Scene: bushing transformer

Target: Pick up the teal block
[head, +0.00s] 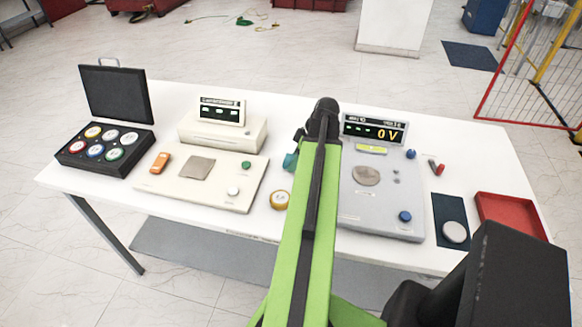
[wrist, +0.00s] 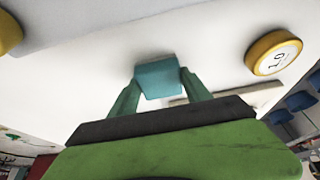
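The teal block (wrist: 158,79) is in the middle of the wrist view, over the white table top. My gripper's (wrist: 160,84) two green-teal fingers reach along its left and right sides. Both fingertips meet the block, with no clear gap, so my gripper looks shut on it. A dark shadow lies close by the block; I cannot tell whether it rests on the table or is slightly raised. In the head view my arm hides most of this spot. A small teal patch (head: 290,160) shows left of the arm, block or finger, I cannot tell which.
A yellow-rimmed disc (wrist: 274,54) lies right of the block in the wrist view. In the head view, a beige console (head: 215,187) stands left of my arm and a grey console (head: 385,205) right. A black case (head: 105,145) and red tray (head: 510,212) flank them.

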